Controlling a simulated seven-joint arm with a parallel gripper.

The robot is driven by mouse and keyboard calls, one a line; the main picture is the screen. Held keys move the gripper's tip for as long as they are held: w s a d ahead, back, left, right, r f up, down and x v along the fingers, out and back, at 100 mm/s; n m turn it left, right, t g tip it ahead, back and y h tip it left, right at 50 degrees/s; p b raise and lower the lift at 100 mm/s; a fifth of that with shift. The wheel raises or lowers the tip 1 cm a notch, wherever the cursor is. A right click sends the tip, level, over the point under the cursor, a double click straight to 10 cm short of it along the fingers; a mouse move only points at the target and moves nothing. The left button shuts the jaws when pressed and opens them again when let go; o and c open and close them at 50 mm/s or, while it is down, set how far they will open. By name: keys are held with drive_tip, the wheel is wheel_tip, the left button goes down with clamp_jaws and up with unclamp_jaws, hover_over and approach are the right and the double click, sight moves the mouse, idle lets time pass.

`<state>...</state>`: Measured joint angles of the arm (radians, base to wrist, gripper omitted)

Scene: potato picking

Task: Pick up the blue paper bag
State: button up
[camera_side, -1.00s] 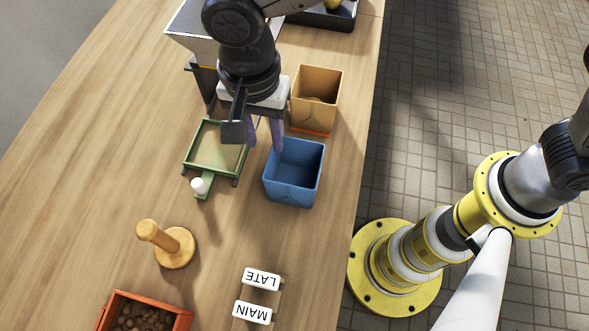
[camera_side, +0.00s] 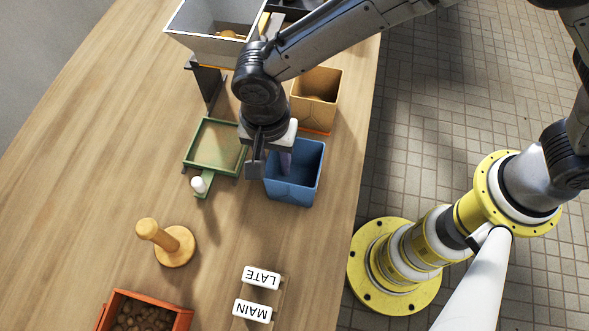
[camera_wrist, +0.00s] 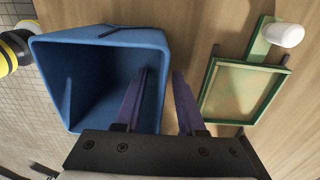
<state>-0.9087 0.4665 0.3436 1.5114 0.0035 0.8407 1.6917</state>
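The blue paper bag (camera_side: 290,192) stands upright with its top open, near the right edge of the table in the side view. In the wrist view the bag (camera_wrist: 100,38) fills the left half and looks empty. My gripper (camera_side: 277,163) points down at the bag's left wall. In the wrist view my gripper (camera_wrist: 160,75) is open, with one purple finger inside the bag's mouth and the other outside. The bag's wall runs between the fingers, with gaps visible.
A tan paper bag (camera_side: 316,83) stands just behind the blue one. A green tray (camera_side: 208,167) with a white knob lies close on the left. A wooden peg stand (camera_side: 175,246), an orange crate (camera_side: 180,320) of potatoes and LATE (camera_side: 261,278) and MAIN (camera_side: 252,311) labels are nearer.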

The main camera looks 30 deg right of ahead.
clamp_jaws()
drive_tip(key=shift+r, duration=0.1)
idle(0.3)
